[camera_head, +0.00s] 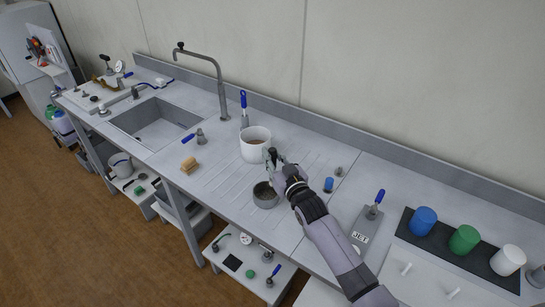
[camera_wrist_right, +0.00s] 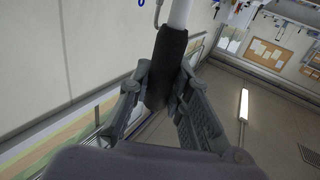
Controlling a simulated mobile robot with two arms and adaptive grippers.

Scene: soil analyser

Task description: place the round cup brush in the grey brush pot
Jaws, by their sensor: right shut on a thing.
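My right gripper (camera_head: 272,158) is above and behind a round grey pot (camera_head: 265,202), beside a white pot. In the right wrist view its two fingers (camera_wrist_right: 160,95) are shut on a rod-like thing with a dark sleeve (camera_wrist_right: 167,65) and a pale shaft, which seems to be the round cup brush. Its brush end cannot be made out, and in the head view my gripper mostly hides it. The grey pot stands open on the worktop, with something dark or brownish inside. My left gripper is not in view.
A tan block (camera_head: 189,164) and a sink (camera_head: 155,124) are to the left. A blue cup (camera_head: 423,221) and a green cup (camera_head: 464,239) stand right.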

